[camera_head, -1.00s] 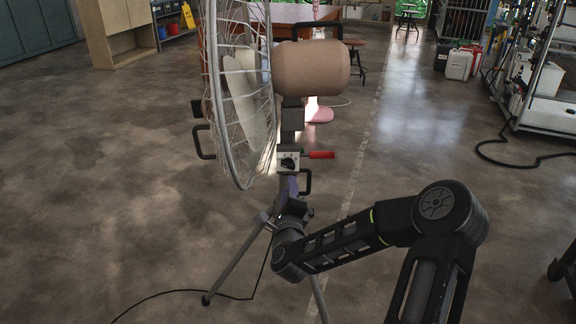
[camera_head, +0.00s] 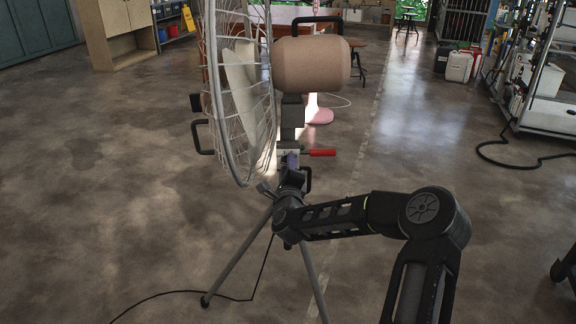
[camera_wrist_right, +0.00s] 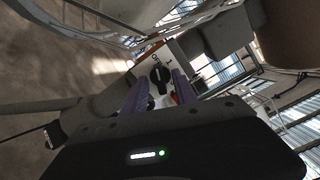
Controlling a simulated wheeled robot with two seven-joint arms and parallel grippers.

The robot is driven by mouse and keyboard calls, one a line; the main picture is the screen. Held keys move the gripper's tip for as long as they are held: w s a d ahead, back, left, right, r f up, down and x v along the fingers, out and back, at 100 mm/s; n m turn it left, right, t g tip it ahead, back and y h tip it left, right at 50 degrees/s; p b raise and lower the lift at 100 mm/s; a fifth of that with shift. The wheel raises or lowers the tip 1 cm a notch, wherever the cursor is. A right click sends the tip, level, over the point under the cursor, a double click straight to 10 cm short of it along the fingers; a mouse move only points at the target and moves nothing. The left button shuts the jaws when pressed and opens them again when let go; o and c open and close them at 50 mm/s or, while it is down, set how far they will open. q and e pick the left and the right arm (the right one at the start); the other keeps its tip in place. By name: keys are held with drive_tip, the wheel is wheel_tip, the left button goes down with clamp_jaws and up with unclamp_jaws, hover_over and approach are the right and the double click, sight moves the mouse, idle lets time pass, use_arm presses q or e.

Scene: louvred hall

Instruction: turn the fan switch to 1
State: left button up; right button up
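The fan (camera_head: 240,100) stands on a tripod, with a wire cage and a tan motor housing (camera_head: 312,66). Its switch box (camera_head: 283,150) sits on the post below the housing, mostly hidden by my right gripper (camera_head: 291,163) in the head view. In the right wrist view, the black knob (camera_wrist_right: 159,80) shows on a pale panel (camera_wrist_right: 150,66) with small marks. My right gripper (camera_wrist_right: 160,92) is open, its purple fingers on either side of the knob, apparently not closed on it. The knob's exact setting is hard to read. My left gripper is out of view.
A red-handled part (camera_head: 322,152) sticks out right of the switch box. A black handle (camera_head: 203,137) is left of the post. The tripod legs (camera_head: 236,262) spread below, and a black cable (camera_head: 170,293) runs along the floor. Open floor lies left.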

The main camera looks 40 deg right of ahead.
idle(0.3)
idle(0.4)
clamp_jaws()
idle(1.2)
